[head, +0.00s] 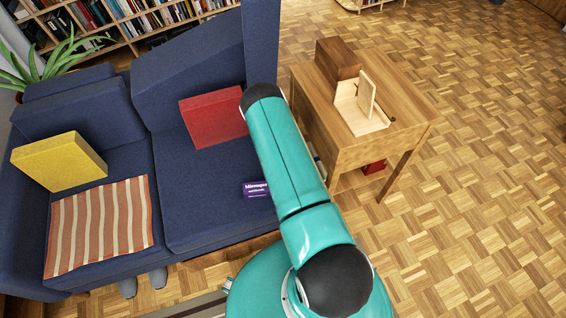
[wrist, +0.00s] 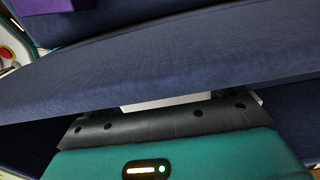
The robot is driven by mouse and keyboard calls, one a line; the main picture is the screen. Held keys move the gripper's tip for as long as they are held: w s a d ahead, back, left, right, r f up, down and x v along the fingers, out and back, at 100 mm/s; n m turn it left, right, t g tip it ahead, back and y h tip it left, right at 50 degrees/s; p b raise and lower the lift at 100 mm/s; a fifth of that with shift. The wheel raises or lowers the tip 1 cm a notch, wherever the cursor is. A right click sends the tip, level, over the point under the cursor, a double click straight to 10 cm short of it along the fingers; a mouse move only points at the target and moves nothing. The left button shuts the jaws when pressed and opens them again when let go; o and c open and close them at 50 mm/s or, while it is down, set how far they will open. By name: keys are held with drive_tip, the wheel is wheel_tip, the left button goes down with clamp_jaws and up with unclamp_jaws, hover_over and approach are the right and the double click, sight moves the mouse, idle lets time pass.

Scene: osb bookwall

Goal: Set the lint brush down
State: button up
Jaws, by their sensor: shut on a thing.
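My gripper (wrist: 165,112) shows at the bottom of the wrist view, its teal housing and dark pad close to a blue upholstered edge (wrist: 150,80). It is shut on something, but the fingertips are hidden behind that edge. A pale strip between pad and edge may be a finger or part of the held thing; I cannot tell. I cannot make out the lint brush in either view. In the head view my arm reaches to the right end of the blue sofa (head: 200,185), and my gripper is hidden behind it.
A purple box (head: 256,189) lies on the sofa seat beside my arm. A red cushion (head: 213,118), a yellow cushion (head: 59,161) and a striped cloth (head: 99,226) are also there. A wooden desk (head: 410,128) with a wooden box stands right. Open parquet lies beyond.

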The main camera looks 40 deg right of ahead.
drive_tip(key=shift+f, duration=0.15)
drive_tip(key=o, duration=0.7)
drive_tip(key=w+a+r+n+t, duration=0.1)
drive_tip(key=a+r, duration=0.2)
drive_tip(key=r, duration=0.7)
drive_tip(key=w+a+r+n, duration=0.1)
drive_tip(key=a+r+n, duration=0.1)
drive_tip(key=r, duration=0.9)
drive_tip(key=w+a+r+n+t, duration=0.1)
drive_tip(key=a+r, duration=0.2)
drive_tip(key=r, duration=0.7)
drive_tip(key=s+a+r+n+y, duration=0.1)
drive_tip(key=s+a+r+n, duration=0.15)
drive_tip(key=r, duration=0.45)
drive_tip(key=s+a+r+n, duration=0.1)
drive_tip(key=a+r+n, duration=0.25)
drive_tip(key=r, duration=0.35)
drive_tip(key=s+a+r+n+t, duration=0.2)
drive_tip(key=s+a+r+n, duration=0.3)
drive_tip(key=s+a+r, duration=0.5)
drive_tip(key=s+r+n, duration=0.2)
drive_tip(key=s, duration=0.2)
drive_tip(key=s+a+r+n+t, duration=0.1)
drive_tip(key=s+r+n, duration=0.1)
drive_tip(key=s, duration=0.3)
drive_tip(key=s+r+n+h, duration=0.1)
drive_tip(key=s+r+n, duration=0.1)
drive_tip(key=s, duration=0.3)
drive_tip(key=shift+a+r+t, duration=0.3)
drive_tip(key=shift+a+r, duration=0.05)
